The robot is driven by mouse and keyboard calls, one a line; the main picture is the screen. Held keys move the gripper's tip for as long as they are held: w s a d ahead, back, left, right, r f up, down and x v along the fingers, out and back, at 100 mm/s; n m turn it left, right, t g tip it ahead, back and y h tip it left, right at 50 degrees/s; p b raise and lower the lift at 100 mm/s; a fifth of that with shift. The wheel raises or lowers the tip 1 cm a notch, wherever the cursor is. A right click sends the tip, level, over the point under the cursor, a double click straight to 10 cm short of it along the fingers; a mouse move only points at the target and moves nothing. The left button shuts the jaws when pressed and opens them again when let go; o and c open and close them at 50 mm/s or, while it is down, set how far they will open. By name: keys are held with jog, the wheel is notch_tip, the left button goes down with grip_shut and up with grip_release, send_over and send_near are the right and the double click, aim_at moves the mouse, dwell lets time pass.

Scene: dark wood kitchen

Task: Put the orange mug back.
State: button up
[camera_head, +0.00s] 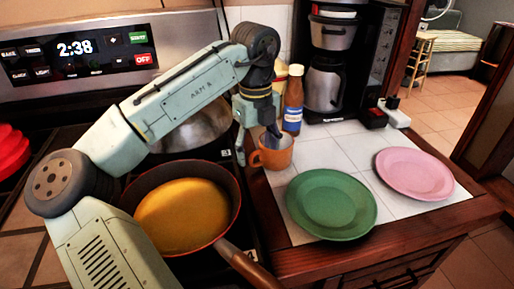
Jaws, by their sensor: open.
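The orange mug (274,154) stands upright on the white tiled counter, close to its left edge beside the stove. Its handle points left. My gripper (260,145) is right over the mug, fingers pointing down. One finger is at the mug's left side by the handle and the other reaches down at the mug's opening. The fingers are apart. Whether they touch the mug cannot be told.
A pan of yellow liquid (184,214) sits on the stove, its handle pointing toward the front right. A green plate (331,204) and a pink plate (415,174) lie on the counter. A sauce bottle (293,101) and a coffee maker (327,84) stand behind the mug.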

notch_tip(320, 180, up, 12)
jog(key=shift+r, duration=0.15)
dwell(0.6)
dwell(0.4)
